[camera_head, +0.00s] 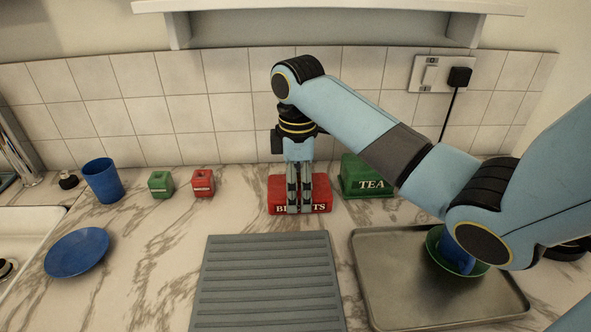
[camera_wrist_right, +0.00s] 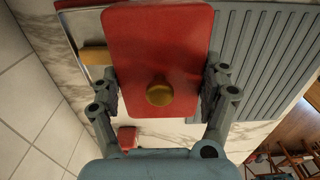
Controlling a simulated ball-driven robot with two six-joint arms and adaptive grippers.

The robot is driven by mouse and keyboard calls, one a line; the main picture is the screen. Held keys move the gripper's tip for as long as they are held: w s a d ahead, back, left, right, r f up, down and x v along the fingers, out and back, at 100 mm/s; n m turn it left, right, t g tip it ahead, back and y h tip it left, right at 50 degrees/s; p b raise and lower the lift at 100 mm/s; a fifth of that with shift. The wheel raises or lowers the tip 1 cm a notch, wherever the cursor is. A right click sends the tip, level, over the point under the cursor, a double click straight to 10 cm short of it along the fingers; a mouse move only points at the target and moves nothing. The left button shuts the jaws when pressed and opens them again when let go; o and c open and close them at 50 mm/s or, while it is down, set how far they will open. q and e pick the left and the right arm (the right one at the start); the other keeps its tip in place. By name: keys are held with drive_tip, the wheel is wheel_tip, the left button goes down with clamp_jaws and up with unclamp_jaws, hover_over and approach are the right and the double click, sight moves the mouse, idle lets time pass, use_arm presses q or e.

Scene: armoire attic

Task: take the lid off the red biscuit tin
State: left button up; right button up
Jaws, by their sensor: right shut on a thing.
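The red biscuit tin (camera_head: 323,193) sits on the marble counter near the tiled wall, with its white lettering partly behind my fingers. Its red lid (camera_wrist_right: 158,40) with a round brass knob (camera_wrist_right: 159,93) fills the middle of the right wrist view. My right gripper (camera_head: 299,208) comes straight down over the tin. In the wrist view its fingers (camera_wrist_right: 159,95) press on the two long sides of the lid, with the knob between them. I cannot see a gap between lid and tin; the tin's body is hidden under the lid in the wrist view. My left gripper is not in view.
A green TEA tin (camera_head: 360,181) stands close on the right. In front are a grey ribbed mat (camera_head: 265,285) and a metal tray (camera_head: 385,300) with a green bowl and blue mug. Small red (camera_head: 203,183) and green (camera_head: 160,184) boxes, a blue cup (camera_head: 103,180) and a blue plate (camera_head: 77,252) are left.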

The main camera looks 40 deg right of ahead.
drive_tip(key=s+a, duration=0.6)
drive_tip(key=s, duration=0.1)
drive_tip(key=shift+s+a, duration=0.25)
drive_tip(key=shift+s, duration=0.05)
drive_tip(key=shift+a+n, duration=0.1)
drive_tip(key=shift+n, duration=0.2)
